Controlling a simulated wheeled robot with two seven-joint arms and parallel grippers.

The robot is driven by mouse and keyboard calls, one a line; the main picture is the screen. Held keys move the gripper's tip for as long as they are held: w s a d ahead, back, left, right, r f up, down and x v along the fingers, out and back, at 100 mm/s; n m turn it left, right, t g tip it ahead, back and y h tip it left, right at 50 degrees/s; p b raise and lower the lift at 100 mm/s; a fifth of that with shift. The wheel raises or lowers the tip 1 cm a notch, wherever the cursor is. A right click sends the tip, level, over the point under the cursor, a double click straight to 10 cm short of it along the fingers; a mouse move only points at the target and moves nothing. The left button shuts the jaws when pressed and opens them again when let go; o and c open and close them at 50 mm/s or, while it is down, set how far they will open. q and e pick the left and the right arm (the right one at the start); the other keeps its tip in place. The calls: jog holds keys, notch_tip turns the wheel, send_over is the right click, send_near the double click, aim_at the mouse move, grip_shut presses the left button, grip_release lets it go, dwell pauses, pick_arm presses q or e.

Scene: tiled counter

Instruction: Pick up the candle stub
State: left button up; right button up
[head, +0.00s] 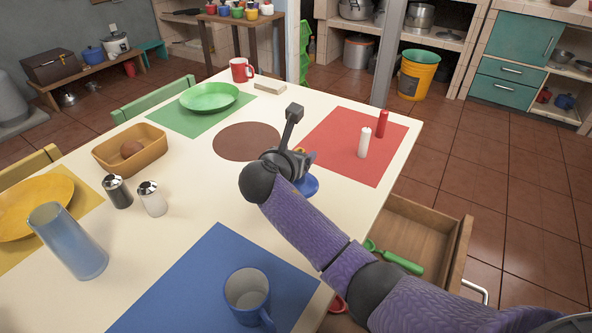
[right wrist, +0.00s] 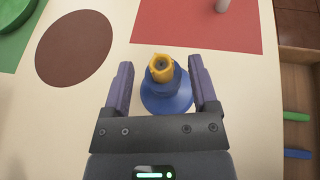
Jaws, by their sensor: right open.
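The candle stub (right wrist: 160,68) is short and yellow with a dark top, standing in a blue holder (right wrist: 167,98) with a round base. In the head view only a sliver of the yellow stub shows beside my gripper, with part of the blue holder (head: 308,188) below. My right gripper (right wrist: 160,78) is open above the table, with one finger on each side of the stub and holder; a gap shows on both sides. In the head view my right gripper (head: 287,164) hides most of the stub. My left gripper is not in view.
A white candle (head: 364,142) and a red candle (head: 381,124) stand on the red mat (head: 335,145) behind. An open drawer (head: 425,235) is at the right table edge. A blue mug (head: 246,290) stands in front. A brown round mat (head: 235,144) lies bare.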

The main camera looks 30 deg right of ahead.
jog(key=shift+w+d+f, duration=0.3)
jog(key=shift+d, duration=0.05)
jog(key=shift+r, duration=0.25)
grip_shut()
